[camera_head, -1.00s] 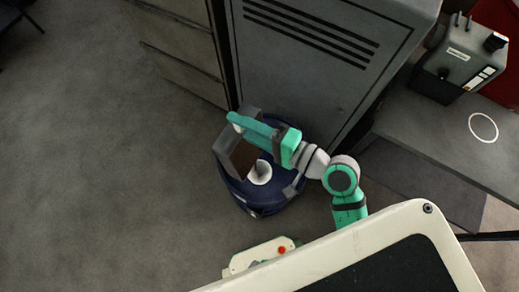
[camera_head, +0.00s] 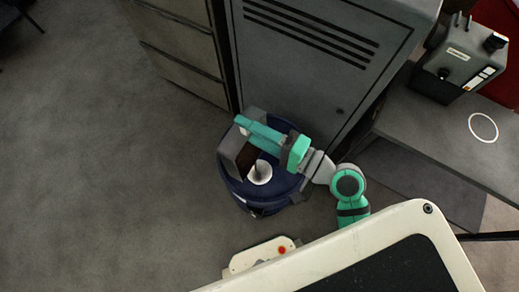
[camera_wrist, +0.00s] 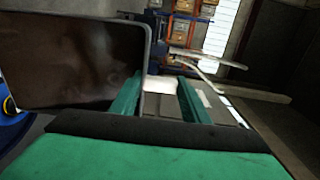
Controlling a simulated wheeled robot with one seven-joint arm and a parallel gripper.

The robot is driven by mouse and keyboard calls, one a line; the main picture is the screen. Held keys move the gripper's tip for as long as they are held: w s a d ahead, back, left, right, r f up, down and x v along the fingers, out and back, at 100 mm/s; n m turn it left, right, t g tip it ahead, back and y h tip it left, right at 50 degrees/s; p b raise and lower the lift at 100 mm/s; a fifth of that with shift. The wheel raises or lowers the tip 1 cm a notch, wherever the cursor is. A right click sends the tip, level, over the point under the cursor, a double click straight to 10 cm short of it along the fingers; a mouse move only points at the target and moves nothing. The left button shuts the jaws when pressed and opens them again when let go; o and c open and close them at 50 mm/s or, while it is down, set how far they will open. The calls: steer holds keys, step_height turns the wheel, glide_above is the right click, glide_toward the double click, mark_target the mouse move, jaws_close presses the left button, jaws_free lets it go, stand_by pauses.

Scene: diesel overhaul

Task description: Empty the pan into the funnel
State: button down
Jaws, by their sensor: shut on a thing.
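My gripper (camera_head: 243,124) is shut on the grey pan (camera_head: 233,152) and holds it steeply tilted above the blue drum (camera_head: 285,188). The white funnel (camera_head: 260,174) stands on the drum's top, just below and right of the pan. Dark brown shows at the pan's lower edge toward the funnel; I cannot tell whether liquid is flowing. In the wrist view the pan (camera_wrist: 75,62) fills the upper left, its inside dark brown and glossy. The green fingers (camera_wrist: 160,98) show beside it; the grip point is partly hidden. A bit of blue drum (camera_wrist: 10,130) shows at the left edge.
A grey cabinet (camera_head: 310,60) with dark slots stands right behind the drum. A drawer unit (camera_head: 180,45) is to its left. A grey bench (camera_head: 440,135) at the right holds a boxy device (camera_head: 460,62). The floor (camera_head: 100,170) at the left is clear.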

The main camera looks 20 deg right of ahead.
steer(key=shift+s+d+t, duration=0.3)
steer(key=shift+s+d, duration=0.2)
steer(key=shift+s, duration=0.1)
steer(key=shift+s+d+t+y, duration=0.3)
steer(key=shift+s+d+y, duration=0.15)
steer(key=shift+s, duration=0.2)
stand_by(0.3)
steer(key=shift+s+d, duration=0.1)
steer(key=shift+d, duration=0.05)
steer(key=shift+s+d+f+t+y, duration=0.1)
steer(key=shift+s+d+t+y, duration=0.2)
steer(key=shift+s+d, duration=0.2)
steer(key=shift+s, duration=0.1)
steer(key=shift+s+d+f+t, duration=0.2)
steer(key=shift+s+d+t, duration=0.1)
steer(key=shift+s+d, duration=0.25)
steer(key=shift+a, duration=0.15)
stand_by(3.4)
